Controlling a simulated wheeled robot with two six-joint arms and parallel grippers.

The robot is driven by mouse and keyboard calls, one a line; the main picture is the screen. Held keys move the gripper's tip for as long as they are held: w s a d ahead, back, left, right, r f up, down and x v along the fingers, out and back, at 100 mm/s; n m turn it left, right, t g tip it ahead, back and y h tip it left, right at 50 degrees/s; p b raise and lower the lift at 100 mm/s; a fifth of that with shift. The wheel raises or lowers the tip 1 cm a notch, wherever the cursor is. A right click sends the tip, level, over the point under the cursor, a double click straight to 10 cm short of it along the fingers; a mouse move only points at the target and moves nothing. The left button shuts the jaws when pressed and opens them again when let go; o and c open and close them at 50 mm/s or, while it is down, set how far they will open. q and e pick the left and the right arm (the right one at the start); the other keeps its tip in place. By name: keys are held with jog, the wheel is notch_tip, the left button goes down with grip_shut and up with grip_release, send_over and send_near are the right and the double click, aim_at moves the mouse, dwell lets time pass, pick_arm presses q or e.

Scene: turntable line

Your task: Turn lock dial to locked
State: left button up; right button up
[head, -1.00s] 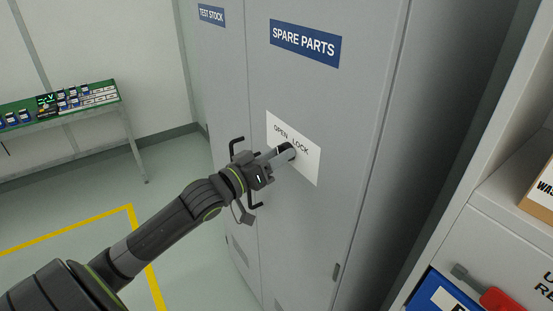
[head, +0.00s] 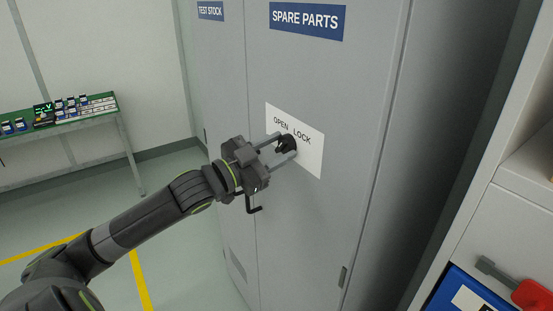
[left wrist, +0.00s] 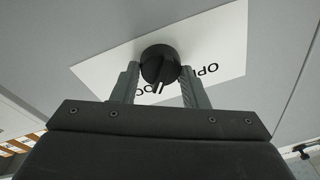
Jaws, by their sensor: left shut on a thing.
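The lock dial (head: 287,144) is a round black knob on a white plate (head: 311,158) printed OPEN and LOCK, on the grey SPARE PARTS cabinet door. My left gripper (head: 283,148) reaches it from the left, with one finger above and one below the knob. The left wrist view shows the dial (left wrist: 159,62) between the two fingers, shut on its sides. There a white pointer mark on the knob points down toward the gripper, and the lettering is upside down and partly hidden by the fingers. My right gripper is not in view.
A black door handle (head: 251,204) sits just below my left wrist. A TEST STOCK door stands to the left. A green-topped table (head: 62,126) with small items is at the far left. A white shelf unit (head: 500,225) with a blue bin stands at the right.

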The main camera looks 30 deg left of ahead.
pick_arm(q)
jog(key=shift+m+h+b, duration=0.4)
jog(key=shift+m+b, duration=0.25)
jog(key=shift+m, duration=0.35)
jog(key=o, duration=1)
